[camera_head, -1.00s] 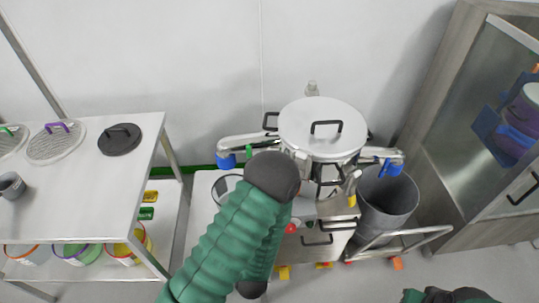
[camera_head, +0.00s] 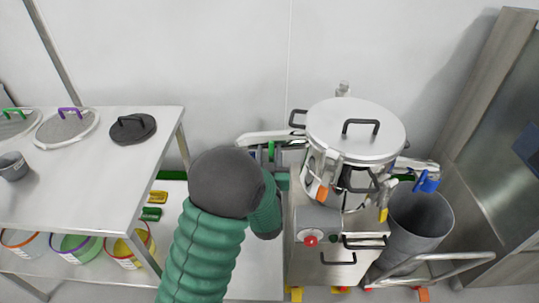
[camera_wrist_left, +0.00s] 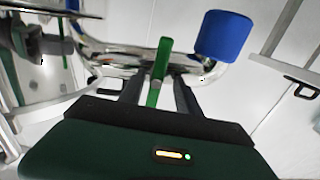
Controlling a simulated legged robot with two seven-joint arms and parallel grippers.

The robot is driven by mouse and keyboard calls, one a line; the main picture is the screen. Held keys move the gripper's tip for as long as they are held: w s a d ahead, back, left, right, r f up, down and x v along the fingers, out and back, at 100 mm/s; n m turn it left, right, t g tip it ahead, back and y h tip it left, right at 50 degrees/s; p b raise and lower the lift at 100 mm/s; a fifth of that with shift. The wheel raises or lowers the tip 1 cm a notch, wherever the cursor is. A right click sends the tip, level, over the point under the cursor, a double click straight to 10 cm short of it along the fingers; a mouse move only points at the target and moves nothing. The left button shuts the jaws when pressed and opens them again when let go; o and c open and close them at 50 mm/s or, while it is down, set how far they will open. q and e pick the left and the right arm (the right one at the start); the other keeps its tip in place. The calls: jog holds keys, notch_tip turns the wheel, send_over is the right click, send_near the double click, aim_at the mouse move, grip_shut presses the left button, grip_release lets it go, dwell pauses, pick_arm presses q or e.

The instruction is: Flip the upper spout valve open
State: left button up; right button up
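The upper spout valve shows in the left wrist view as a green lever (camera_wrist_left: 164,58) on a steel spout pipe (camera_wrist_left: 110,62), with a blue cap (camera_wrist_left: 222,37) at the pipe's end. My left gripper (camera_wrist_left: 160,84) is open, with one finger on each side of the lever and gaps between. In the head view my left gripper (camera_head: 277,162) is at the spout left of the steel vessel (camera_head: 356,135). My arm and hand partly hide the spout there, and the lever shows only as a small green piece (camera_head: 271,150). My right gripper is not in view.
The vessel stands on a steel cabinet with a red button (camera_head: 310,241). A grey bin (camera_head: 417,220) and a metal rail (camera_head: 440,264) are at right. A steel table (camera_head: 80,170) with lids stands at left, tubs on its lower shelf. A blue cap (camera_head: 427,182) is on the right spout.

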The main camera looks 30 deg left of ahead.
pick_arm(q)
jog(key=shift+w+d+r, duration=0.1)
jog(key=shift+d+r, duration=0.1)
jog(key=shift+d, duration=0.35)
jog(key=shift+c, duration=1)
jog(key=shift+a+f, duration=0.1)
jog(key=shift+a, duration=0.25)
grip_shut()
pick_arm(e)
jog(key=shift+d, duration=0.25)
pick_arm(q)
jog(key=shift+d, duration=0.2)
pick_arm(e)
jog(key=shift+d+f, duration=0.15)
